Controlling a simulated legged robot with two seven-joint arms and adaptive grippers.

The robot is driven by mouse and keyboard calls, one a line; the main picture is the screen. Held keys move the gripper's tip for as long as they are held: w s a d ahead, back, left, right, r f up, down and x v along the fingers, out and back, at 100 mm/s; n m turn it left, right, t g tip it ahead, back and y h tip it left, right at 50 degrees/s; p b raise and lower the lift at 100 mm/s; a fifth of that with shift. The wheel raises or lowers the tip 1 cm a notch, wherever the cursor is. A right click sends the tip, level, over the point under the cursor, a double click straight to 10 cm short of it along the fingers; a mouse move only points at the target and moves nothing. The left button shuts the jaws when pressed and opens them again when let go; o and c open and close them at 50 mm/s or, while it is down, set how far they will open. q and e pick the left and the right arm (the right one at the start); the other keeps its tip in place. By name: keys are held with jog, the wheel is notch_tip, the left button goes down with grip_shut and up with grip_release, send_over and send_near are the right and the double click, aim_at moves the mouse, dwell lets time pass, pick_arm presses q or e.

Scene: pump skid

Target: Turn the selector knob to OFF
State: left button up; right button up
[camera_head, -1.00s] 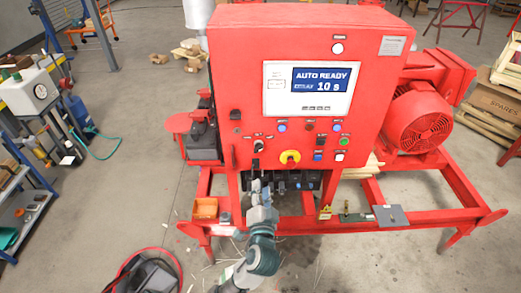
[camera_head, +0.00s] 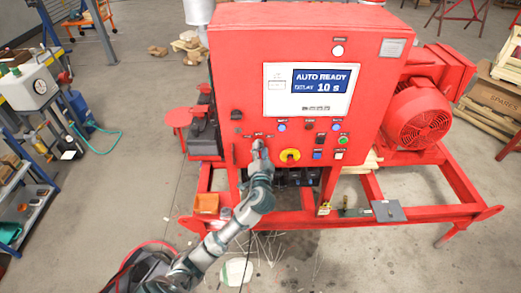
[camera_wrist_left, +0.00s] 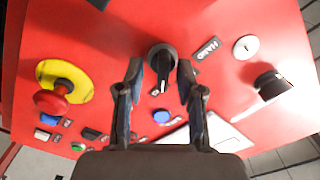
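The selector knob (camera_wrist_left: 161,58) is a black round knob with a raised bar handle on the red panel. In the wrist view its bar points down the picture, toward the blue button. A HAND label (camera_wrist_left: 207,49) sits to its right; the small label near the bar's tip is partly hidden and unreadable. My left gripper (camera_wrist_left: 160,78) has a finger on either side of the bar, with a visible gap on both sides. In the head view the left gripper (camera_head: 258,147) is at the panel and covers most of the knob. My right gripper is out of view.
A red-and-yellow emergency stop (camera_wrist_left: 62,90) is close beside the knob. A blue button (camera_wrist_left: 161,117) and a black protruding switch (camera_wrist_left: 271,84) are also nearby. A red skid frame (camera_head: 460,210) runs below the cabinet.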

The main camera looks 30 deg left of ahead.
pick_arm(q)
jog(key=shift+a, duration=0.25)
jog(key=shift+a+f, duration=0.1)
grip_shut()
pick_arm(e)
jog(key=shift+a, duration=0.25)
pick_arm(q)
jog(key=shift+r+n+b, duration=0.15)
jog(key=shift+n+b, duration=1.05)
jog(key=shift+n, duration=1.25)
jog(key=shift+r+n+b, duration=0.1)
jog(key=shift+n+b, duration=1.1)
jog(key=shift+n, duration=1.25)
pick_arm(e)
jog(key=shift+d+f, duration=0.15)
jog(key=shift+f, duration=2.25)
pick_arm(q)
jog(key=shift+r, duration=0.1)
